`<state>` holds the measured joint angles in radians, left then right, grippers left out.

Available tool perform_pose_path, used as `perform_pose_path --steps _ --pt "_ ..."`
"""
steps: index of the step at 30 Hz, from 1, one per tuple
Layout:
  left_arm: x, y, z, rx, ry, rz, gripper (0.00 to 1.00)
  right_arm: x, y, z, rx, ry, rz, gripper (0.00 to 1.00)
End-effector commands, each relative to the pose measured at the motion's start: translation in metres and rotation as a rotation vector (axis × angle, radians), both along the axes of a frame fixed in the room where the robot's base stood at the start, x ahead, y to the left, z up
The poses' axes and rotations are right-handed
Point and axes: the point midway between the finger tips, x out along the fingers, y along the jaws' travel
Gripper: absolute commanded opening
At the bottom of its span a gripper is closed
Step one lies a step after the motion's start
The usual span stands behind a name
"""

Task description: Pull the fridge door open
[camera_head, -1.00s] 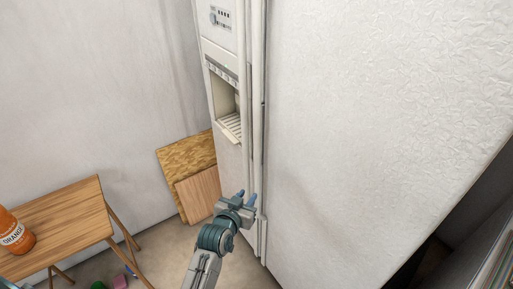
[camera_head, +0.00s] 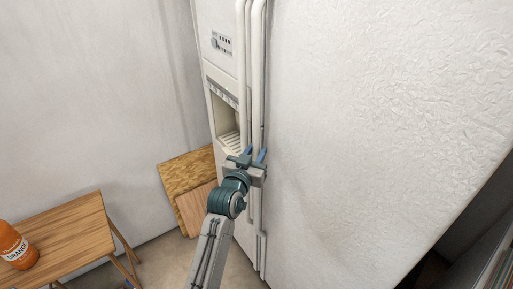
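The white fridge fills the middle and right of the head view. Its wide right door (camera_head: 375,130) looks shut, and the narrow left door (camera_head: 222,62) carries a control panel and a dispenser recess (camera_head: 228,122). Two long vertical handles (camera_head: 257,60) run side by side where the doors meet. My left gripper (camera_head: 256,154) is at the lower part of the handles. Its two blue fingertips are apart, one on either side of a handle as seen from here; I cannot tell whether they touch it. My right gripper is not in view.
A small wooden table (camera_head: 62,238) with an orange bottle (camera_head: 14,246) stands at the lower left. Wooden boards (camera_head: 188,172) lean against the wall beside the fridge. A dark gap with shelf-like items is at the lower right.

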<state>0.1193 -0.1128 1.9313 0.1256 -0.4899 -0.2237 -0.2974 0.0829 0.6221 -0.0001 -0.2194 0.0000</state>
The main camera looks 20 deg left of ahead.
Motion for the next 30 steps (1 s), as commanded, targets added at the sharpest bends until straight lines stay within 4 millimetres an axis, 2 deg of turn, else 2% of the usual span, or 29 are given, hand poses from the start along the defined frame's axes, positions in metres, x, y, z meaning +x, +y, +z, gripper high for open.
perform_pose_path --steps 4,12,16,17,30 --pt "0.0089 -0.0005 0.0004 0.0 0.0 0.0 0.27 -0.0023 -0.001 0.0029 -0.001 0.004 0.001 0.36" --pt "0.0097 -0.0006 -0.0006 0.0 0.001 0.0 0.27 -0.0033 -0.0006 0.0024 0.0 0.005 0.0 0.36" --pt "0.0096 -0.0006 -0.0006 0.0 0.001 0.0 0.02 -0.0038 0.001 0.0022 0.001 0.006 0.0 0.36" --pt "0.0096 -0.0006 -0.0006 0.0 0.001 0.0 0.0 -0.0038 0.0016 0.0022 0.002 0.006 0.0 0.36" --pt "0.0061 0.0036 0.0 0.001 0.002 0.012 0.0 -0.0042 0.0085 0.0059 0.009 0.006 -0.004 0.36"
